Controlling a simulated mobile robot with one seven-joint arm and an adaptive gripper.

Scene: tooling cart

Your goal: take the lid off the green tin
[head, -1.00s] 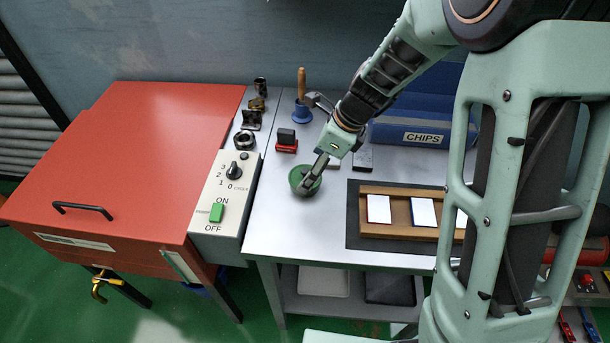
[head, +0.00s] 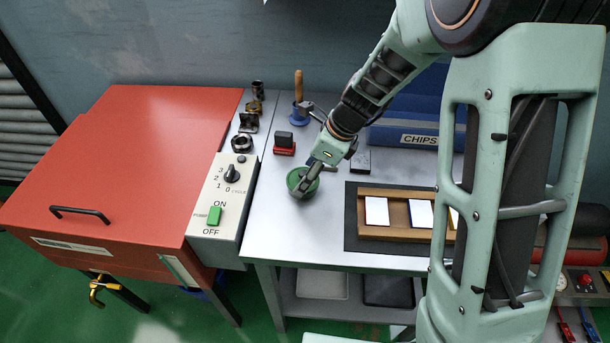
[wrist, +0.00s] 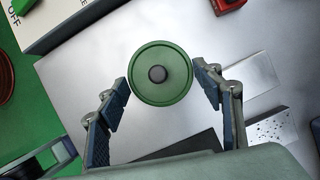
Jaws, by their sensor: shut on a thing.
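The green tin (head: 295,181) stands on the metal cart top, left of the dark mat. Its round green lid (wrist: 160,92) with a dark central knob faces the camera in the wrist view. My gripper (head: 305,184) reaches down over the tin from the upper right. In the wrist view my gripper (wrist: 163,82) has one finger on each side of the lid, shut on its rim. The tin's body is hidden under the lid in the wrist view. I cannot tell whether the lid is raised from the tin.
A red stamp-like block (head: 284,148) and a blue holder with a wooden handle (head: 299,112) stand behind the tin. A wooden tray (head: 390,232) with white cards lies to the right. A control box (head: 223,205) borders the left. Blue CHIPS bin (head: 418,137) is behind.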

